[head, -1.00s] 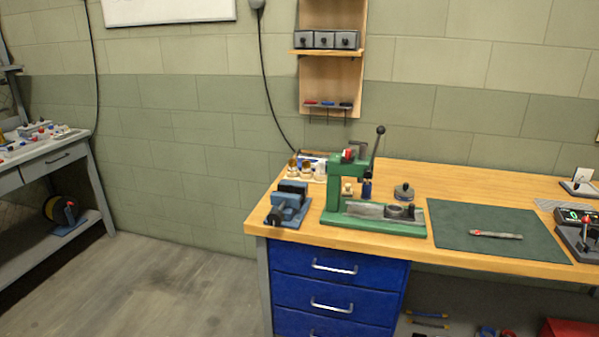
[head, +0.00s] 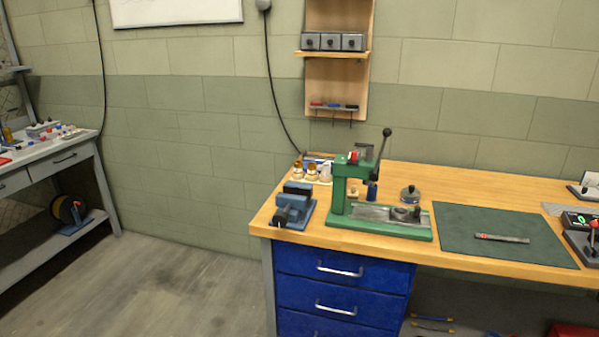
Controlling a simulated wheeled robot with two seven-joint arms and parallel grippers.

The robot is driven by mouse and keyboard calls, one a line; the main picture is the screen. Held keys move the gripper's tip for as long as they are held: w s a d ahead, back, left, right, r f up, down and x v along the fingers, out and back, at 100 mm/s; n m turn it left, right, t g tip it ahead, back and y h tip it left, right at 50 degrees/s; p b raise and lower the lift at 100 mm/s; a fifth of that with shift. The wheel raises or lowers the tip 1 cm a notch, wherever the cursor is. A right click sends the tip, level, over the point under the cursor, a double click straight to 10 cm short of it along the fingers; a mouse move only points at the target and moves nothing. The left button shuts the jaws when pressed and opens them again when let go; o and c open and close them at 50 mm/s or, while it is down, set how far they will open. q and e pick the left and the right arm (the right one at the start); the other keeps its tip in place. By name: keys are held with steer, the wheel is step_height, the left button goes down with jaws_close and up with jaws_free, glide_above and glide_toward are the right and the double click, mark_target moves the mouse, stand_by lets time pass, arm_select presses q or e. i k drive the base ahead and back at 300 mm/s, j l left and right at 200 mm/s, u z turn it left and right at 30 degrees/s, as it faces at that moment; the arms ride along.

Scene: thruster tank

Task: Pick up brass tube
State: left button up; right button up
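I cannot make out a brass tube for certain in the head view. A small tan or brass-coloured piece (head: 353,191) stands beside the green press (head: 345,188) on the wooden workbench (head: 480,181), too small to identify. Small bottles with brownish caps (head: 311,172) stand behind the blue vise (head: 295,205). A thin grey tool with a red mark (head: 502,238) lies on the dark green mat (head: 465,218). Neither of my grippers is in view.
Blue drawers (head: 340,291) are under the bench's left end. A second bench (head: 62,150) with small parts stands at far left, with open floor (head: 170,285) between. A wooden wall shelf (head: 336,75) hangs above. A digital device (head: 580,230) sits at the right edge.

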mark_target(298, 167)
steer(key=i+j+z, duration=0.15)
steer(key=i, duration=0.35)
steer(key=i+j+z, duration=0.15)
steer(key=i, duration=0.4)
steer(key=i+j+z, duration=0.15)
steer(key=i, duration=0.35)
